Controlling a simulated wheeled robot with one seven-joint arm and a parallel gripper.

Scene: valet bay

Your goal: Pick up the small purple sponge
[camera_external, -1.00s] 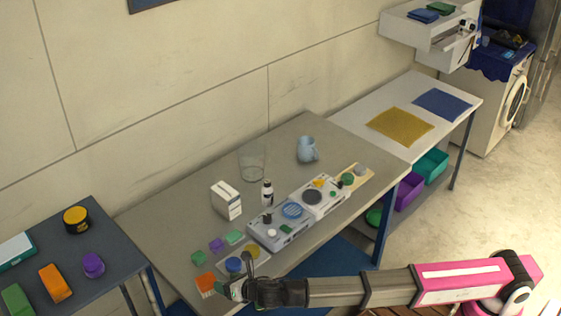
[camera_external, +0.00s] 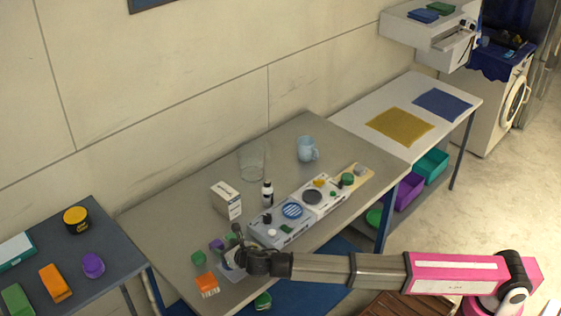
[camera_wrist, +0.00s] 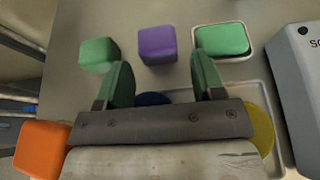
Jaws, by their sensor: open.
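The small purple sponge (camera_wrist: 157,44) is a rounded block on the grey table, between a green block and a green piece in a dish in the wrist view. It also shows in the external view (camera_external: 216,244), just beyond my gripper (camera_external: 235,246). In the wrist view my gripper (camera_wrist: 163,78) is open, with its two green fingers apart and nothing between them. The purple sponge lies ahead of the fingertips, within the span between them, and the fingers do not appear to touch it.
A green block (camera_wrist: 98,52) lies left of the sponge and a green piece (camera_wrist: 222,40) in a white-rimmed dish lies right. An orange block (camera_external: 207,284) is near the table edge. A shallow tray holds blue (camera_wrist: 152,98) and yellow (camera_wrist: 262,125) discs under my gripper. A white carton (camera_external: 226,200) stands behind.

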